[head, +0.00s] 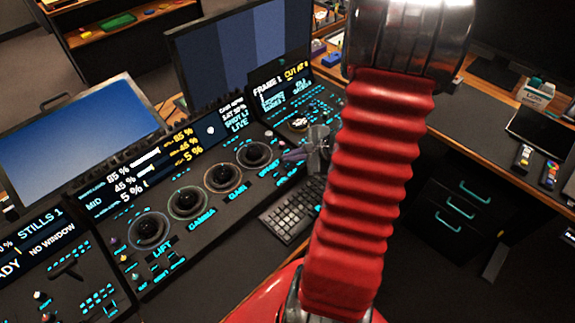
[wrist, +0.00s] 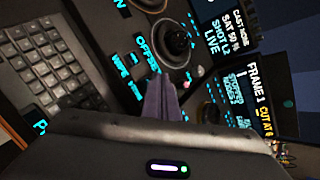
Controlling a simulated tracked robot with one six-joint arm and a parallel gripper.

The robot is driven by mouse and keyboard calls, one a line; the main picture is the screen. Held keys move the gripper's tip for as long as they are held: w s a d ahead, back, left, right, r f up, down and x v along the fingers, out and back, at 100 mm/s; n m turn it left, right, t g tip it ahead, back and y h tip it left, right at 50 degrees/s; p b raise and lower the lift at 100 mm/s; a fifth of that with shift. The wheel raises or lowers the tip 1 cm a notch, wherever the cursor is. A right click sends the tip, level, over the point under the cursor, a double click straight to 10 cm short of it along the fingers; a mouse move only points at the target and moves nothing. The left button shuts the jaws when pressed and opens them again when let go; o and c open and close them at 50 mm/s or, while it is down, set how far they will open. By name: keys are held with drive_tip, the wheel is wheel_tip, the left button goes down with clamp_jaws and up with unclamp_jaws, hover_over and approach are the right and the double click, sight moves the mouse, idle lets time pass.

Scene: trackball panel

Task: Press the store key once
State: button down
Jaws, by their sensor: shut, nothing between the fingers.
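The black trackball panel (head: 190,262) shows in the head view with a row of several trackballs, lit labels such as LIFT, GAMMA and GAIN, and small cyan-lit keys. No key is readable as STORE in either view. My gripper (head: 287,156) is shut and empty, near the right end of the trackball row, partly hidden by my red arm. In the wrist view my gripper (wrist: 160,80) points at the panel beside the OFFSET trackball (wrist: 172,38) and its small keys. Whether the tips touch the panel I cannot tell.
A keyboard (head: 291,208) lies right of the panel and also shows in the wrist view (wrist: 50,62). A right-hand panel (head: 300,118) with a FRAME 1 display stands beyond my gripper. A STILLS 1 panel (head: 60,270) is at left. Monitors (head: 72,135) stand behind.

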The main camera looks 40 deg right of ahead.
drive_tip(key=shift+r, duration=0.15)
drive_tip(key=shift+r, duration=2.4)
drive_tip(key=shift+a, duration=0.1)
drive_tip(key=s+a+r+n+g+y, duration=0.1)
drive_tip(key=s+a+r+n+g, duration=0.15)
drive_tip(key=a+n, duration=0.35)
drive_tip(key=s+a+r+n+g, duration=0.1)
drive_tip(key=s+a+n+g, duration=0.25)
drive_tip(key=a+n, duration=0.25)
drive_tip(key=s+a+r+n+t+h, duration=0.2)
drive_tip(key=s+a+r+n+h, duration=0.1)
drive_tip(key=a+r+n, duration=0.9)
drive_tip(key=a+r, duration=0.2)
drive_tip(key=a, duration=0.1)
drive_tip(key=shift+a+r+t, duration=0.3)
drive_tip(key=shift+a+r, duration=0.05)
